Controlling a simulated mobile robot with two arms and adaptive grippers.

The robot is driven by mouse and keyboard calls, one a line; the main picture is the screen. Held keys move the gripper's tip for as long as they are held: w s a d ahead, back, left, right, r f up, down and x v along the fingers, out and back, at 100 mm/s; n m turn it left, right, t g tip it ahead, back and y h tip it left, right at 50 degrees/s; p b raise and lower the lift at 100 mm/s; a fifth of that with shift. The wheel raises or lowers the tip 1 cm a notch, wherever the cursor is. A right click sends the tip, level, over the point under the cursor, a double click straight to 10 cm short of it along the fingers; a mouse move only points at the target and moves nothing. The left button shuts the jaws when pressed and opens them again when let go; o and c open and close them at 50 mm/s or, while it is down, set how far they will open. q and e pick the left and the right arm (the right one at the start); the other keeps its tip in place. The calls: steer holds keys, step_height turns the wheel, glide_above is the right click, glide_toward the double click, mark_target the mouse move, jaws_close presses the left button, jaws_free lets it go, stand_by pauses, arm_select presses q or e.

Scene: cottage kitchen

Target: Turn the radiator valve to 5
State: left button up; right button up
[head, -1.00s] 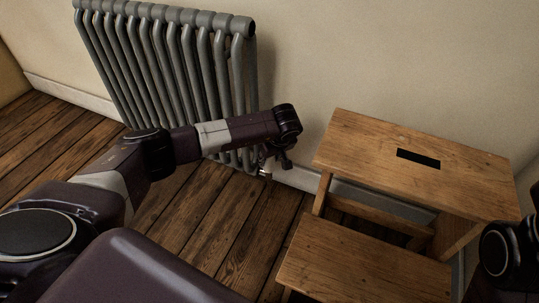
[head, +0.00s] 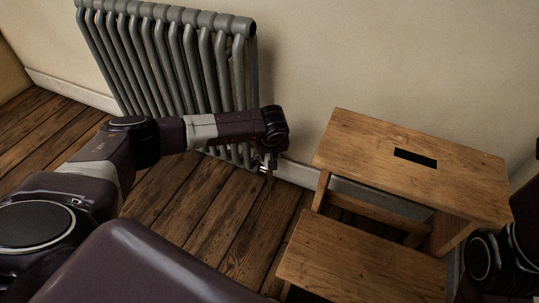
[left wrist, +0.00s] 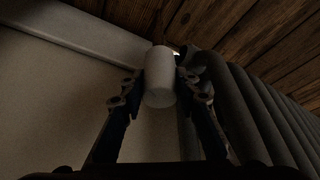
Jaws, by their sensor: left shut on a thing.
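The radiator valve (left wrist: 160,78) is a pale, rounded cylinder in the left wrist view, beside the end of the grey radiator (left wrist: 250,105). My left gripper (left wrist: 160,88) is shut on the valve, one dark finger on each side of it. No numbers or marks on the valve can be made out. In the head view my left gripper (head: 266,163) is small and partly under my wrist, low at the right end of the radiator (head: 165,60). My right gripper is not in view; only part of my right arm shows at the right edge.
A wooden step stool (head: 400,165) stands against the wall, right of my left gripper. A pale skirting board (head: 297,172) runs along the wall. The plank floor (head: 215,205) between the radiator and the stool is clear.

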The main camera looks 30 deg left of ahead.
arm_select(q)
steer(key=o, duration=1.2)
steer(key=shift+c, duration=0.2)
steer(key=shift+r, duration=0.1)
steer(key=v, duration=0.7)
steer(key=shift+r, duration=0.4)
steer(key=shift+s+d, duration=0.1)
steer(key=shift+d, duration=0.05)
